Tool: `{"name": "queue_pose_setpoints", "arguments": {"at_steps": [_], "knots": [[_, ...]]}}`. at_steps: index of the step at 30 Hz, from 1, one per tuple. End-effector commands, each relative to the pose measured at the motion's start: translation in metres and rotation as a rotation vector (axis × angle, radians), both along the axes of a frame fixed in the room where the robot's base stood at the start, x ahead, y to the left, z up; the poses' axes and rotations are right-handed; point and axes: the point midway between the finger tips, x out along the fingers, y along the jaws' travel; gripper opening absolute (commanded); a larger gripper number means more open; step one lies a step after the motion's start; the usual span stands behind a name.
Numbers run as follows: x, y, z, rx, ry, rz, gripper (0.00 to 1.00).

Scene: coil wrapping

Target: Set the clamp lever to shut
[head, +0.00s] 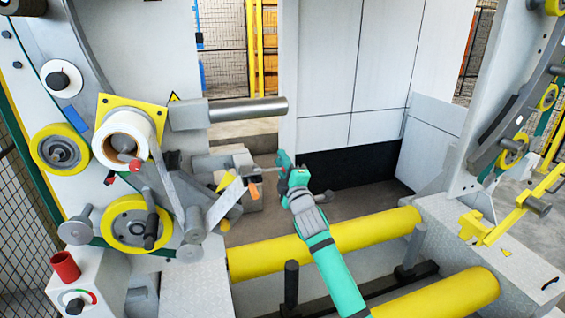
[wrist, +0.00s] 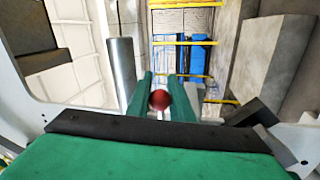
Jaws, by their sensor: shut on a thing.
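My gripper (head: 284,163), green, reaches over the front yellow roller to the grey clamp mechanism (head: 236,163) beside the machine's left column. A thin grey clamp lever (head: 264,170) runs from that mechanism to my fingers, roughly level. In the wrist view my gripper (wrist: 160,88) has its two green fingers closed on a round red knob (wrist: 160,100), which appears to be the lever's end. The knob is hidden by the fingers in the head view. The lever's shaft is mostly hidden in the wrist view.
A white tape roll (head: 124,137) and yellow pulleys are on the left column. A steel bar (head: 240,110) sticks out above the clamp; it also shows in the wrist view (wrist: 121,72). Yellow rollers (head: 325,243) lie below my arm. Open space is right of my gripper.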

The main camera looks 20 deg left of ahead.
Motion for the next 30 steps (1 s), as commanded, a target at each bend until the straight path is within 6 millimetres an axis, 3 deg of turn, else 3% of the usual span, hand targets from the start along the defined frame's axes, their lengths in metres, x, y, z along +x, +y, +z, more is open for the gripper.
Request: {"name": "queue_pose_setpoints", "arguments": {"at_steps": [1,3,14,30], "knots": [[-0.002,0.002,0.002,0.002,-0.004,0.004,0.27],[-0.002,0.002,0.002,0.002,-0.004,0.004,0.38],[-0.003,-0.003,0.000,0.001,-0.002,0.000,0.38],[-0.071,-0.051,-0.016,0.001,-0.002,0.001,0.38]]}}
